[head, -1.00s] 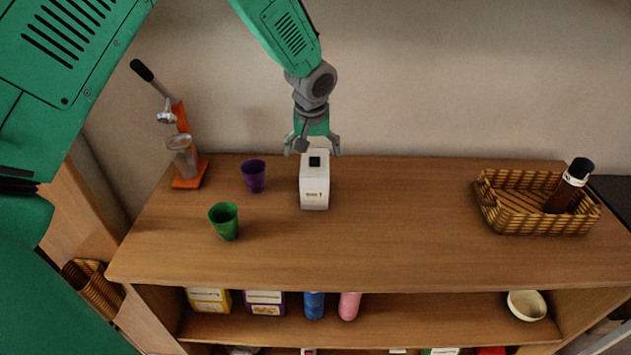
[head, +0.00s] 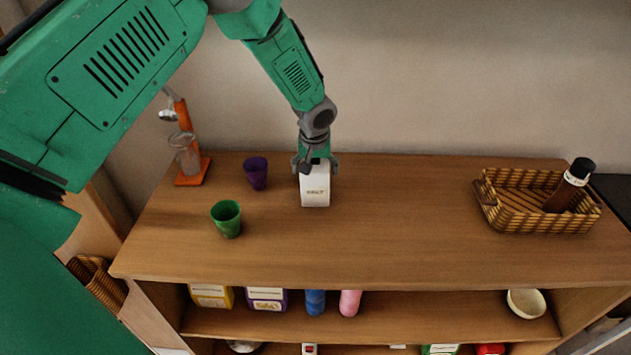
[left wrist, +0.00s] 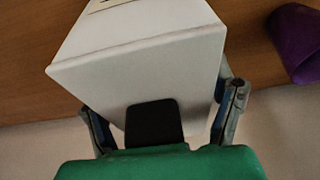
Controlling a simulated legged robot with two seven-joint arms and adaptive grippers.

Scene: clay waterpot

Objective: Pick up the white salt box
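The white salt box (head: 316,190) stands upright on the wooden table top near its back edge, left of the middle. My left gripper (head: 315,168) is over the top of the box, with one finger on each side of it. My right gripper is not in view.
A purple cup (head: 256,173) and a green cup (head: 227,218) stand left of the box. A wicker basket (head: 510,220) holding a dark bottle (head: 568,187) is at right. The table between box and basket is clear.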

